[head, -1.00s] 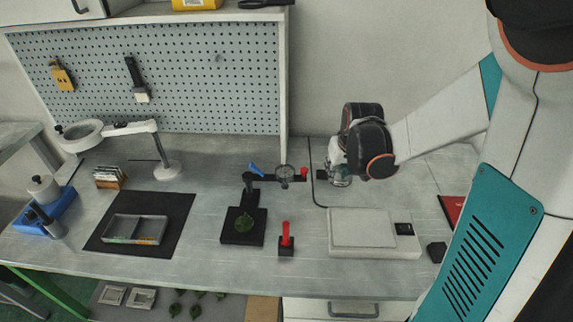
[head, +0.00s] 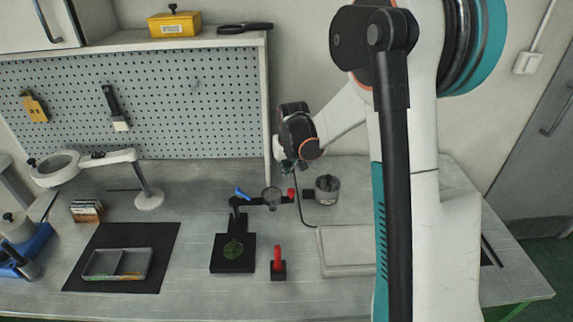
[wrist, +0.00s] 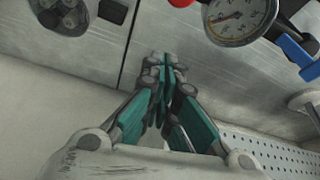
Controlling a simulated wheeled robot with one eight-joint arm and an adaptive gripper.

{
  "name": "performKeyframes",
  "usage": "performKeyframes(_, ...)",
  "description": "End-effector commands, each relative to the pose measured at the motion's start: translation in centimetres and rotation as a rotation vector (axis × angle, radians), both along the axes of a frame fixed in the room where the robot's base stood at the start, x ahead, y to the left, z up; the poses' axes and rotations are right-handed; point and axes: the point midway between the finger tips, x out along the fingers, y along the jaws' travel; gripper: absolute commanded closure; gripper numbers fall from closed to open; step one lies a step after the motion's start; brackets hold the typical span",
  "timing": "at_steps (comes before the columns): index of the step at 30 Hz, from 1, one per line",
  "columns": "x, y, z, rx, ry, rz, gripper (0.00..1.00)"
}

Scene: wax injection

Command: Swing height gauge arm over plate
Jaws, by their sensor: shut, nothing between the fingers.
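The arm bears a round dial (head: 271,196), a blue lever (head: 242,193) and a red knob (head: 291,193). The wrist view shows the dial (wrist: 238,17) at top right, the blue lever (wrist: 296,51) and part of the red knob (wrist: 180,2). My gripper (head: 290,168) is shut and empty, behind and above the arm's knob end, apart from it.
A grey cylindrical container (head: 327,188) stands just right of the knob. A red-handled tool (head: 278,262) stands in front, right of the plate. A pale flat box (head: 345,262) lies further right, partly hidden by my arm. A tray (head: 98,265) sits on a black mat (head: 165,243) at left.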

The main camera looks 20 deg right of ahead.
Motion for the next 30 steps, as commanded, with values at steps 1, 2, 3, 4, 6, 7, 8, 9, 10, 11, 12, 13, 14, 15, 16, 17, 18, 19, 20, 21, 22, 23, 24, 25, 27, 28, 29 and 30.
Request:
performKeyframes(1, 0.0, 0.0, -0.7, 0.0, 0.0, 0.0, 1.0)
performKeyframes(2, -0.6, 0.1, -0.6, 0.0, 0.0, 0.0, 1.0)
performKeyframes(3, -1.2, 0.2, -0.7, 0.0, 0.0, 0.0, 1.0)
performKeyframes(4, -1.6, 0.3, -0.7, 0.0, 0.0, 0.0, 1.0)
performKeyframes(6, -2.3, 0.5, -0.8, 0.0, 0.0, 0.0, 1.0)
performKeyframes(7, -2.6, 0.5, -0.8, 0.0, 0.0, 0.0, 1.0)
performKeyframes(8, -2.8, 0.6, -0.8, 0.0, 0.0, 0.0, 1.0)
performKeyframes(9, -3.1, 0.6, -0.8, 0.0, 0.0, 0.0, 1.0)
performKeyframes(10, -3.3, 0.7, -0.9, 0.0, 0.0, 0.0, 1.0)
performKeyframes(11, -3.5, 0.7, -0.9, 0.0, 0.0, 0.0, 1.0)
performKeyframes(12, -3.6, 0.7, -0.9, 0.0, 0.0, 0.0, 1.0)
performKeyframes(13, -3.7, 0.8, -0.9, 0.0, 0.0, 0.0, 1.0)
performKeyframes(14, -3.8, 0.8, -0.9, 0.0, 0.0, 0.0, 1.0)
performKeyframes(15, -3.8, 0.8, -0.9, 0.0, 0.0, 0.0, 1.0)
performKeyframes(16, -3.8, 0.8, -0.9, 0.0, 0.0, 0.0, 1.0)
performKeyframes(17, -3.8, 0.8, -0.9, 0.0, 0.0, 0.0, 1.0)
performKeyframes(18, -3.8, 0.8, -0.9, 0.0, 0.0, 0.0, 1.0)
performKeyframes(19, -3.8, 0.8, -0.9, 0.0, 0.0, 0.0, 1.0)
performKeyframes(20, -3.8, 0.8, -0.9, 0.0, 0.0, 0.0, 1.0)
performKeyframes(21, -3.8, 0.8, -0.9, 0.0, 0.0, 0.0, 1.0)
performKeyframes(22, -3.8, 0.8, -0.9, 0.0, 0.0, 0.0, 1.0)
performKeyframes(23, -3.8, 0.8, -0.9, 0.0, 0.0, 0.0, 1.0)
performKeyframes(24, -3.8, 0.8, -0.9, 0.0, 0.0, -0.001, 1.0)
performKeyframes(25, -3.8, 0.8, -0.9, 0.0, 0.0, -0.002, 1.0)
performKeyframes(27, -4.0, 0.8, -0.9, 0.0, 0.0, -0.009, 1.0)
performKeyframes(28, -4.1, 0.8, -0.9, 0.0, 0.0, -0.013, 1.0)
performKeyframes(29, -4.2, 0.9, -0.9, 0.0, 0.0, -0.018, 1.0)
performKeyframes(30, -4.4, 0.9, -0.8, 0.0, 0.0, -0.029, 1.0)
